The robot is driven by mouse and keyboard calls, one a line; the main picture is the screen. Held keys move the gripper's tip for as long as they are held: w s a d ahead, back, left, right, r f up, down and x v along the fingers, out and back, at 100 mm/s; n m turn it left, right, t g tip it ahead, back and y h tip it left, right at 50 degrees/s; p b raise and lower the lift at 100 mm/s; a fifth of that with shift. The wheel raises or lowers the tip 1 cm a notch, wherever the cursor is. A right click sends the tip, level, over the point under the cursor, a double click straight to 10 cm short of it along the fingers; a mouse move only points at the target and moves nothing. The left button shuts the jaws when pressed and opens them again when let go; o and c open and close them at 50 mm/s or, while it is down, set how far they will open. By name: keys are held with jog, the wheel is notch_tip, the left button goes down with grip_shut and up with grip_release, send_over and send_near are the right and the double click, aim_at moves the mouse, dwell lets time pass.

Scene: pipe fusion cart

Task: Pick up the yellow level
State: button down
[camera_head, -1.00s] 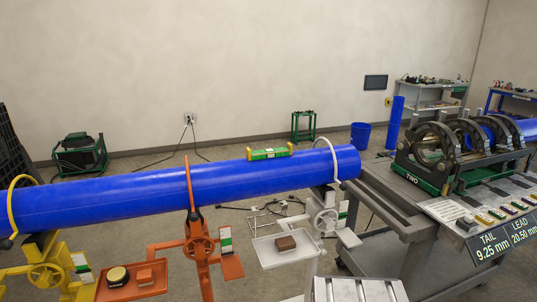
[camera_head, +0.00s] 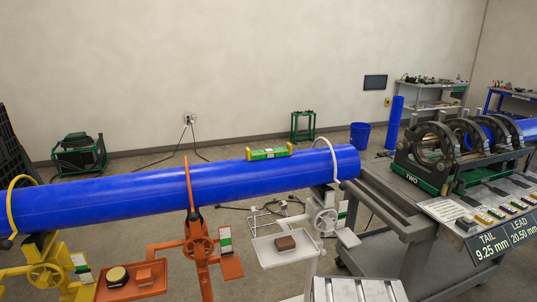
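The level (camera_head: 269,153) is a small bar with a green middle and yellow ends. It lies on top of the long blue pipe (camera_head: 120,200), near the pipe's right end, just left of the white hoop. Nothing is touching it from above. My gripper does not show in this view.
The pipe rests on a yellow stand (camera_head: 45,262), an orange stand (camera_head: 199,246) and a white stand (camera_head: 323,216), with hoops arching over it. A fusion machine (camera_head: 440,155) sits on the grey cart at right. The space above the level is clear.

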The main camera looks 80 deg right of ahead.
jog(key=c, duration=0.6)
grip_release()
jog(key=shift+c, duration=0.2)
